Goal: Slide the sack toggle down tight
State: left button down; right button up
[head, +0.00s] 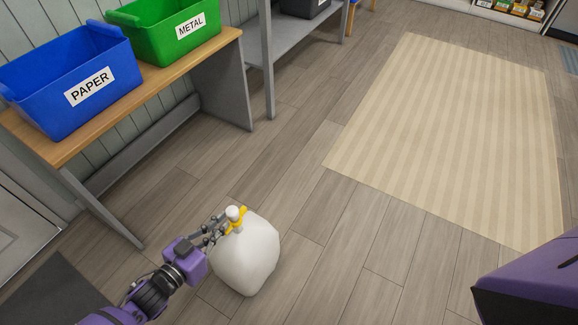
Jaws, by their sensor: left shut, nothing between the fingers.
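A plump white sack (246,259) is in the lower middle of the head view, low over or on the wooden floor; I cannot tell whether it touches it. A yellow toggle (240,224) sits at its top, and a small white gathered end (234,212) shows above the toggle. My left gripper (224,226) reaches in from the lower left, its fingers close beside the toggle. It is shut with nothing between its fingers. Whether the fingers touch the toggle is not clear. My right gripper is not in view.
A blue bin marked PAPER (70,82) and a green bin marked METAL (165,30) stand on a wooden bench (140,90) at the upper left. A beige striped rug (450,135) lies at the right. The floor between is clear.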

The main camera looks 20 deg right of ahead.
aim_at(225, 233)
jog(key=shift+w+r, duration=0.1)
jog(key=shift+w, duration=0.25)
pick_arm(q)
notch_tip(225, 233, down, 5)
jog(key=b, duration=0.2)
jog(key=shift+r+b, duration=0.15)
jog(key=shift+b, duration=0.2)
jog(key=shift+r, duration=0.2)
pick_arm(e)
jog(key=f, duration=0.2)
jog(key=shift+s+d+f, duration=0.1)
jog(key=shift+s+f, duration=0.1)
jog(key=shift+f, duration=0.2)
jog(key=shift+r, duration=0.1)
